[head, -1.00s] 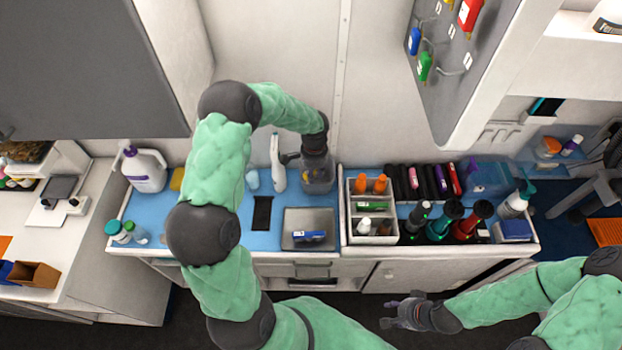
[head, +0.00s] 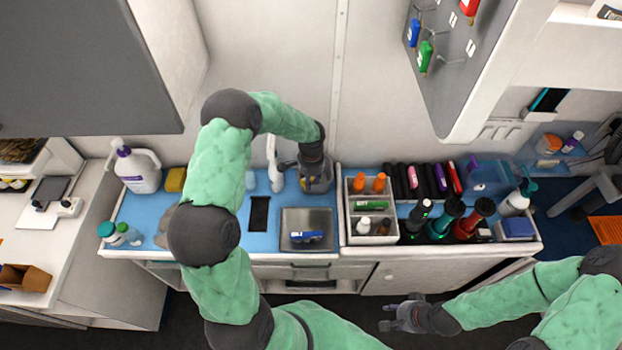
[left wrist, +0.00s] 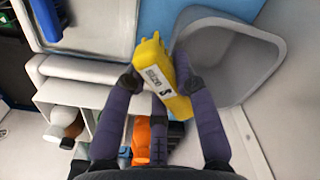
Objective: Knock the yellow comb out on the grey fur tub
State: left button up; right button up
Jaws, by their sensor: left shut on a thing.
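The yellow comb (left wrist: 160,80), with dark lettering on its side, is gripped between the fingers of my left gripper (left wrist: 158,88) in the left wrist view. The grey fur tub (left wrist: 238,58) is just right of the comb there, its open mouth showing. The comb overlaps the tub's near left rim in the picture; I cannot tell whether they touch.
A metal tray (head: 307,219) holding a small blue object (head: 306,237) lies in front of the left gripper. A white spray bottle (head: 275,165) stands left of it. A divided caddy (head: 350,212) with several bottles stands right. A wall panel (head: 455,70) overhangs the right side.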

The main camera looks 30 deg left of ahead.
pick_arm(q)
jog(key=shift+s+f+b, duration=0.1)
jog(key=shift+f+b, duration=0.45)
dwell(1.6)
jog(key=shift+r, duration=0.2)
jog(key=shift+r+p, duration=0.6)
jog(key=shift+r, duration=0.25)
jog(key=shift+f+b, duration=0.95)
jog(key=shift+f, duration=0.1)
dwell(1.3)
jog(key=shift+r, duration=0.1)
jog(key=shift+r+p, duration=1.85)
jog(key=shift+r, duration=1.15)
